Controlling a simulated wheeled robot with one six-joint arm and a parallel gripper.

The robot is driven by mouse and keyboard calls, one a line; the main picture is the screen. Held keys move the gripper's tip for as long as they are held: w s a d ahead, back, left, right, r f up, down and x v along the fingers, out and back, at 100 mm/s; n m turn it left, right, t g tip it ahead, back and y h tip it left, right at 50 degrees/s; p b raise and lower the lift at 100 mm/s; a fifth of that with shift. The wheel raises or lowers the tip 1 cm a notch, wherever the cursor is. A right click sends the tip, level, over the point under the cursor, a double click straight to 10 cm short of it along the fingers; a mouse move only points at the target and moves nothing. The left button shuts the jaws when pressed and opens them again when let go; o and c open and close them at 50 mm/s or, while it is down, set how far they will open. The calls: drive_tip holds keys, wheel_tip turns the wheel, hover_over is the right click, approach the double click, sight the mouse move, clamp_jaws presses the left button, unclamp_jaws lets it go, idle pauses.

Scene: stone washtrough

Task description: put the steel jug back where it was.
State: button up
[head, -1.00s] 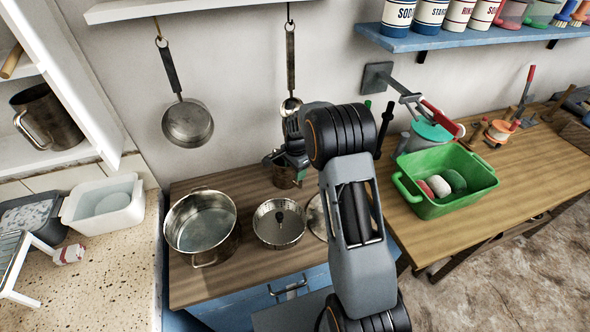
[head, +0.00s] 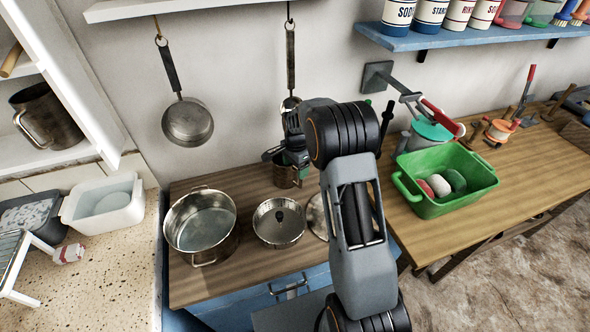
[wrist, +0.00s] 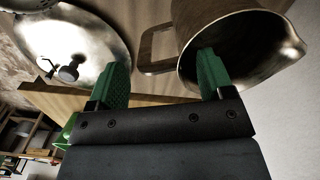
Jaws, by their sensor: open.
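My gripper (head: 294,160) is open at the jug. In the wrist view my gripper (wrist: 160,68) has one green finger at the jug's mouth and the other out beyond the handle. Rim and handle lie between the fingers; contact cannot be told. Another similar metal jug (head: 46,117) stands on the white shelf at left.
A green tub (head: 446,205) is at right.

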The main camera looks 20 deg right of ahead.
wheel_tip(320, 180, up, 10)
drive_tip(key=s+a+r+n+t, duration=0.2)
drive_tip(key=s+r+n, duration=0.45)
drive_tip(key=s, duration=0.35)
drive_tip(key=s+a+n+t, duration=0.2)
drive_tip(key=s+n, duration=0.5)
drive_tip(key=s, duration=0.8)
drive_tip(key=shift+s+a+f+n+b, duration=0.2)
drive_tip(key=shift+s+f+n+b, duration=0.05)
drive_tip(key=shift+s+n+b, duration=0.15)
